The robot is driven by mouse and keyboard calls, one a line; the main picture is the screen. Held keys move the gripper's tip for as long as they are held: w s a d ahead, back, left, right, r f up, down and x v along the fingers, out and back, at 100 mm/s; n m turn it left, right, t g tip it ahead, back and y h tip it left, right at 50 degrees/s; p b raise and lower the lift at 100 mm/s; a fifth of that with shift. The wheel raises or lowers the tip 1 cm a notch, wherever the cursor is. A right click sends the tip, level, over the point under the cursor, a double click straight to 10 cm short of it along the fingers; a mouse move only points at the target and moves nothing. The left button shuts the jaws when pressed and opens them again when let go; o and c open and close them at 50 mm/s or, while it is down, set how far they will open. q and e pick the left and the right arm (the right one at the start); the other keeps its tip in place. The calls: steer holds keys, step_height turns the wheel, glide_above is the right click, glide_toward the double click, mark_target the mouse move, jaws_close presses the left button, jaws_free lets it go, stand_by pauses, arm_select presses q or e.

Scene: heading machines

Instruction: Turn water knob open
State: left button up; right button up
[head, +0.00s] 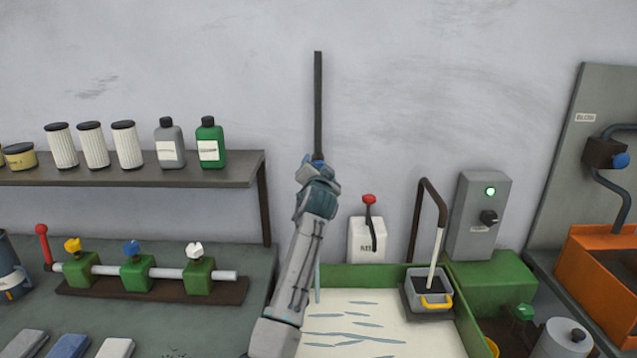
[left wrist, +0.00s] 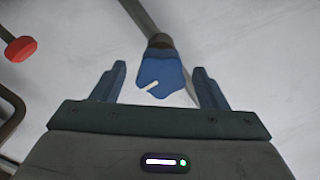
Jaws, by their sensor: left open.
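The blue water knob (left wrist: 165,72), with a white mark on it, sits at the end of a dark pipe (head: 318,105) on the wall. In the left wrist view it lies between the two fingers of my open left gripper (left wrist: 158,78), with a gap on each side. In the head view my left gripper (head: 316,168) is raised at the lower end of the pipe and mostly hides the knob. My right gripper is not in view.
A red-topped lever box (head: 360,240) stands right of my left arm. A shelf (head: 120,173) with bottles and filters is at left, above a valve rack (head: 150,290). A green-edged tray (head: 350,275) lies below. The wall around the pipe is bare.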

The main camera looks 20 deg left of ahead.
arm_select(q)
steer(key=b+v, duration=0.1)
steer(key=v, duration=0.6)
steer(key=shift+s+b, duration=0.25)
steer(key=shift+b, duration=0.15)
steer(key=shift+d, duration=0.1)
